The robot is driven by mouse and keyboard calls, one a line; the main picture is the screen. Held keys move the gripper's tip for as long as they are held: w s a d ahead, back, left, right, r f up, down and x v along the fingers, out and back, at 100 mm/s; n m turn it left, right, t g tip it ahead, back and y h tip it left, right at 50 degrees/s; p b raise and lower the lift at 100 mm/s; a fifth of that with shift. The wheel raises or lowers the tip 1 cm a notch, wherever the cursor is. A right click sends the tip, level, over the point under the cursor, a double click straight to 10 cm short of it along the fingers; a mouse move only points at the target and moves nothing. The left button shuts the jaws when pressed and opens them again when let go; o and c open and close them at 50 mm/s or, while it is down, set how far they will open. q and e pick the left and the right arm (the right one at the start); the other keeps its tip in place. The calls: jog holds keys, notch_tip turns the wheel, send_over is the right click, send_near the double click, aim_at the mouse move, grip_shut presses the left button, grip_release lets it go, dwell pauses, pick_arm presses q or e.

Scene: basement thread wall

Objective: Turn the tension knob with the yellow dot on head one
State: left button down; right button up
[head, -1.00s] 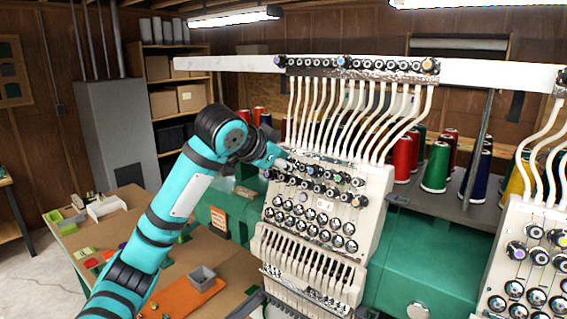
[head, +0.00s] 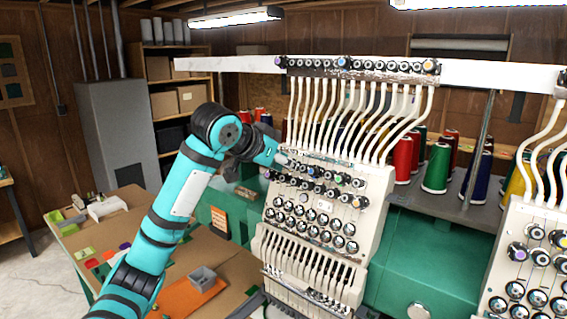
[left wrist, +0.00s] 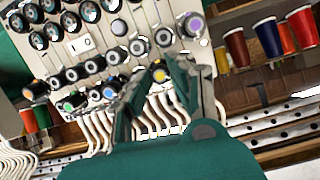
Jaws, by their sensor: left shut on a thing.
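Head one is the beige panel (head: 322,236) at the centre of the head view, with rows of black and chrome knobs and a small white plate (head: 323,206). My left gripper (head: 283,160) reaches its upper left side, where the knob at the fingertips is hidden by the gripper. In the left wrist view, the yellow-dot knob (left wrist: 160,74) sits between the fingertips of my left gripper (left wrist: 158,79), which is shut on it. A purple-dot knob (left wrist: 193,24) and plain-faced knobs (left wrist: 138,47) are close by. My right gripper is out of view.
White thread tubes (head: 345,110) rise above the panel to a white rail (head: 225,63). A second head (head: 530,225) stands at the right. Thread cones (head: 437,168) stand behind. A table (head: 215,265) with a grey bin (head: 203,279) is lower left.

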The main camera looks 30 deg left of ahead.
pick_arm(q)
jog(key=shift+f, duration=0.1)
jog(key=c, duration=1.2)
grip_release()
jog(key=shift+o, duration=0.2)
jog(key=v, duration=1.2)
